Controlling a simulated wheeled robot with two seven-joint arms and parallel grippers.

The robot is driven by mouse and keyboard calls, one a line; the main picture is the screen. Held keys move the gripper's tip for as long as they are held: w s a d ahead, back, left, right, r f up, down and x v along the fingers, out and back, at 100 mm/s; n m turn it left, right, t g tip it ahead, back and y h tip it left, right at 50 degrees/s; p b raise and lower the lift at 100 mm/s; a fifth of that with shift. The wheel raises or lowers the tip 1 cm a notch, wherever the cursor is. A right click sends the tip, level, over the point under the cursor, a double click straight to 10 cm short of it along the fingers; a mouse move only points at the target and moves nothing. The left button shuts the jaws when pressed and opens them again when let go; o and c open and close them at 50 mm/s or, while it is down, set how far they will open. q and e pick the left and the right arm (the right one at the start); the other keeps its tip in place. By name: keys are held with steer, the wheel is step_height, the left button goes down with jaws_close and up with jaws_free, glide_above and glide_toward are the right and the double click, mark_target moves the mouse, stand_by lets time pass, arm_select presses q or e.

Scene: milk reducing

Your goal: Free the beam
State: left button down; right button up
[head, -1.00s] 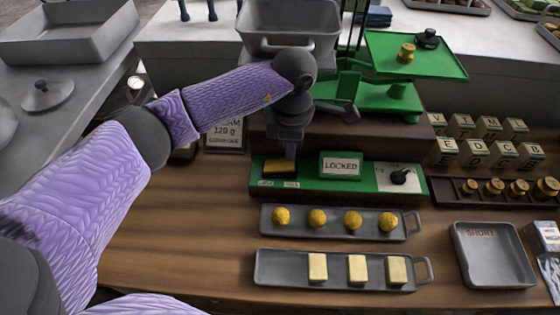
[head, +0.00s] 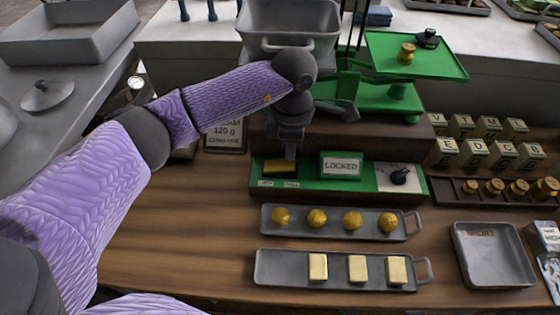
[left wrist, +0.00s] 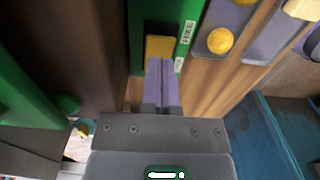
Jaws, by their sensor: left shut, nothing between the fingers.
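A green control panel (head: 310,183) stands on the wooden counter below the scale. It bears a yellow rocker or slider (head: 280,166) at its left, a sign reading "LOCKED" (head: 341,166) and a black knob (head: 400,176) on a white plate. My left gripper (head: 290,155) points down at the yellow piece. In the left wrist view its shut fingers (left wrist: 161,70) meet the near end of the yellow piece (left wrist: 159,47), by a "FREE" label (left wrist: 187,32); touching or just above, I cannot tell. The green balance (head: 400,95) stands behind. My right gripper is out of view.
A tray of yellow balls (head: 391,234) and a tray of pale blocks (head: 341,283) lie in front. A grey "SHORT" tray (head: 493,268), lettered cubes (head: 475,155) and a rack of brass weights (head: 508,200) are at right.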

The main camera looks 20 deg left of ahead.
mark_target(289, 164)
arm_select(q)
steer(key=shift+f+b, duration=1.15)
steer(key=shift+f, duration=0.35)
stand_by(0.5)
step_height(289, 164, up, 7)
steer(key=p, duration=0.5)
steer(key=shift+r, duration=0.15)
